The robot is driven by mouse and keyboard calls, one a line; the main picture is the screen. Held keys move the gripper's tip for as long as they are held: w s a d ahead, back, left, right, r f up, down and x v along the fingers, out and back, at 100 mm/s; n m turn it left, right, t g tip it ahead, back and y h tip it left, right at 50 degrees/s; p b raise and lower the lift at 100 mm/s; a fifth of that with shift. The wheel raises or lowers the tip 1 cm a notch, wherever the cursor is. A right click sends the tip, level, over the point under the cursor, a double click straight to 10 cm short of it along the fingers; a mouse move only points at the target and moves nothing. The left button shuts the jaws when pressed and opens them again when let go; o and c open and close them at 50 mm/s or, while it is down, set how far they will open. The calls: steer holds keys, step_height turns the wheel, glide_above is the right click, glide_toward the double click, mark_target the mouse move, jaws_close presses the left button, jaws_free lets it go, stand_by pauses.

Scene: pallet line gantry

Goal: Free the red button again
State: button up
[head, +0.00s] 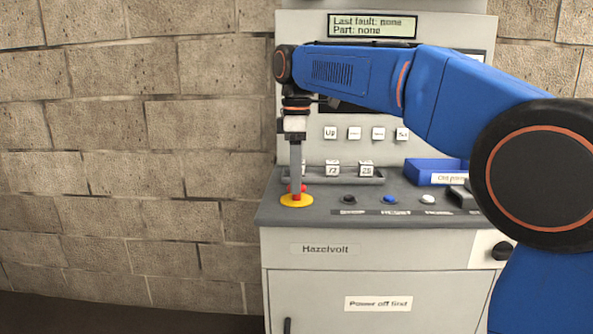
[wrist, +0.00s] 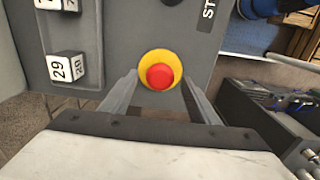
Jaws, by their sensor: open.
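The red button (head: 304,188) sits on a round yellow base at the left end of the grey console desk (head: 325,212). In the wrist view the red button (wrist: 160,77) is a round red cap centred in its yellow ring, between my fingers. My gripper (head: 296,190) points straight down at the button in the head view and partly hides it. In the wrist view my gripper (wrist: 161,82) is open, with one finger on each side of the yellow ring. I cannot tell whether the fingers touch the button.
White number blocks (head: 333,170) stand in a rack behind the button. Black, blue (head: 390,199) and white push buttons line the desk to the right. A blue tray (head: 437,170) stands at the back right. The display (head: 372,26) reads "Last fault: none, Part: none".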

step_height(320, 180, up, 12)
stand_by(0.6)
